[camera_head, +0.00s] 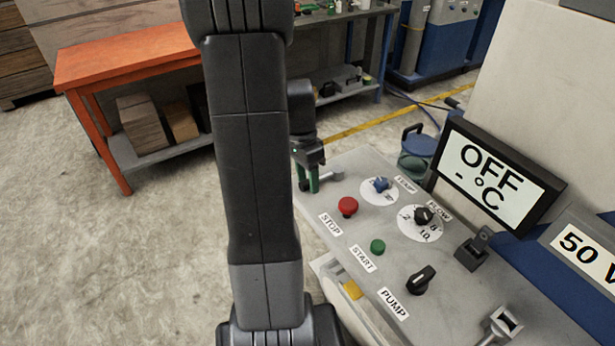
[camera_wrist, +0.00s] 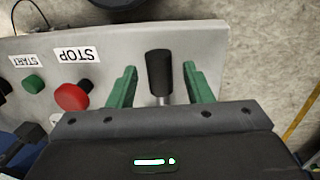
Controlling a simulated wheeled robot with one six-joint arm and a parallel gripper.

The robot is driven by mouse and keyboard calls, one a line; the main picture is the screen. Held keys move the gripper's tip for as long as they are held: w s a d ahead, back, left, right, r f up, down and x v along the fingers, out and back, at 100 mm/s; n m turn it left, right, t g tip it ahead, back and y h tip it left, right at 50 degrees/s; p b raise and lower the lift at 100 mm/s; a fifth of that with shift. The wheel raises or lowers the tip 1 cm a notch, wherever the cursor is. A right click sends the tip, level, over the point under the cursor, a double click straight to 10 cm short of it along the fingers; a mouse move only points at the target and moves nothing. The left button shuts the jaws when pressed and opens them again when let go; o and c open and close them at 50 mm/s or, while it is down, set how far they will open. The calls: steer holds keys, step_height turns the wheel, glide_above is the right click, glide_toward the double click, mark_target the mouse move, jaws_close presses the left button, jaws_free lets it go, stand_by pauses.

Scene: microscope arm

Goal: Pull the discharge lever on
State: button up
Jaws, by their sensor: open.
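A lever with a black cylindrical handle (camera_wrist: 160,71) and a short metal shaft stands at the corner of the grey control panel (camera_wrist: 215,42), beside the red STOP button. No label naming it is readable. My gripper (camera_wrist: 159,75) is open, with one green finger on each side of the handle and visible gaps on both sides. In the head view my gripper (camera_head: 308,180) is over the panel's far left corner. There a grey metal part (camera_head: 328,176) shows beside the fingers; my arm and gripper hide much of this area.
The red STOP button (camera_head: 348,206) is close to my gripper. The green START button (camera_head: 377,246), black PUMP knob (camera_head: 421,280) and two dials sit farther along. A display (camera_head: 491,181) reads OFF. An orange table (camera_head: 130,55) stands behind, with open floor at left.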

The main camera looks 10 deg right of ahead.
jaws_close()
steer(key=shift+w, duration=0.1)
steer(key=w+m, duration=0.2)
steer(key=m, duration=0.1)
steer(key=shift+w+a+y+p, duration=0.1)
steer(key=shift+a+y+p, duration=0.1)
steer(key=shift+y+p, duration=0.1)
steer(key=shift+w+r+m, duration=0.1)
steer(key=shift+w+m, duration=0.6)
steer(key=shift+m, duration=0.3)
steer(key=shift+w+d+m+y+p, duration=0.2)
steer(key=shift+w+m+p, duration=0.1)
steer(key=shift+w+m, duration=0.25)
steer(key=shift+w+d+m+y+p, duration=0.1)
steer(key=shift+w+m+y+p, duration=0.2)
steer(key=shift+m, duration=0.35)
steer(key=shift+w+d+m+p, duration=0.15)
steer(key=shift+w+d+m, duration=0.1)
steer(key=shift+w+m, duration=0.35)
steer(key=shift+w+d+m+p, duration=0.2)
steer(key=shift+w+m, duration=0.15)
steer(key=shift+m, duration=0.45)
